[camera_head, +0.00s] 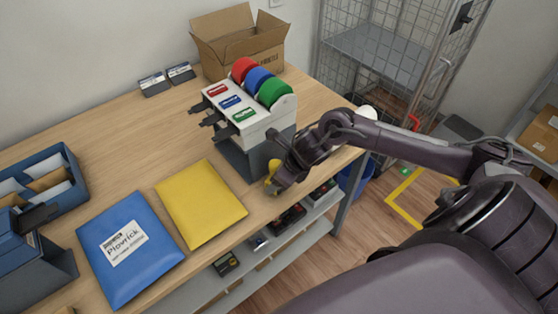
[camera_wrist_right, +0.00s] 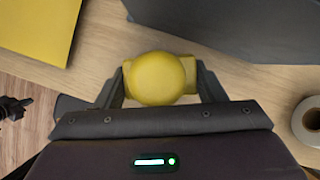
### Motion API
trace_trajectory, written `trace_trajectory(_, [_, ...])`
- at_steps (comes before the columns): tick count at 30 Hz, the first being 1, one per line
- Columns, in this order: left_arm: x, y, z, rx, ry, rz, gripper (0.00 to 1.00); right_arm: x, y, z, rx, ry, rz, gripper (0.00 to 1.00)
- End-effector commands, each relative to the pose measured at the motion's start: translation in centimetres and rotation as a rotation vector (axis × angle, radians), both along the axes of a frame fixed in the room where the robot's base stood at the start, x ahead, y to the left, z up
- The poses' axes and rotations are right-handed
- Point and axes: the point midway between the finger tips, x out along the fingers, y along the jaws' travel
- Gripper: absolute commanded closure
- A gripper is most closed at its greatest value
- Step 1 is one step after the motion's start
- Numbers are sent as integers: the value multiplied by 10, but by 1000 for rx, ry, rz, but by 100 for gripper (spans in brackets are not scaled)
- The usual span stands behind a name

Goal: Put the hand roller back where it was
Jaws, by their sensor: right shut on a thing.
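The yellow hand roller (camera_head: 271,172) is at the front edge of the table, just in front of the tape dispenser's grey base. In the right wrist view its rounded yellow top (camera_wrist_right: 158,78) sits between the two fingers. My right gripper (camera_head: 283,178) is shut on it; the fingers (camera_wrist_right: 160,88) press on its two sides. I cannot tell whether the roller touches the tabletop. The lower part of the roller is hidden. My left gripper does not show in either view.
The dispenser (camera_head: 250,115) with red, blue and green rolls stands beside the gripper. A yellow mailer (camera_head: 201,203) and a blue mailer (camera_head: 130,248) lie to the left. An open carton (camera_head: 238,42) stands behind. Bare tabletop (camera_head: 120,130) lies in the middle.

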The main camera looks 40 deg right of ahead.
Motion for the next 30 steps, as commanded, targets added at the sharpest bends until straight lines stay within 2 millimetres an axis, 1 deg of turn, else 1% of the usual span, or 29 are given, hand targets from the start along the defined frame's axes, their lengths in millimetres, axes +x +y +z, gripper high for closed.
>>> trace_trajectory(1, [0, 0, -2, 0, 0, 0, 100, -9, 0, -11, -6, 28, 5, 76])
trace_trajectory(2, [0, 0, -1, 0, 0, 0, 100, -9, 0, -11, -6, 28, 5, 82])
trace_trajectory(3, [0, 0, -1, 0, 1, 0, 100, -10, 0, -12, -6, 30, 6, 33])
trace_trajectory(7, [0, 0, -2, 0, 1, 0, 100, -10, 0, -13, -6, 32, 5, 16])
trace_trajectory(16, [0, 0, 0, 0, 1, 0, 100, -9, 0, -11, -4, 29, 5, 15])
trace_trajectory(20, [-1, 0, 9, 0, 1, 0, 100, -9, 1, -2, -3, 28, 5, 15])
trace_trajectory(22, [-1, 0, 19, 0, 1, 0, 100, -9, 1, 7, -3, 26, 4, 15])
trace_trajectory(23, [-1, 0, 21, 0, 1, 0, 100, -9, 0, 10, -4, 24, 4, 15])
trace_trajectory(24, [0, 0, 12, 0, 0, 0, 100, -11, -4, 14, -9, 19, 7, 15])
trace_trajectory(30, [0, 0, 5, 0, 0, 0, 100, -29, -13, 55, -12, 18, 7, 15])
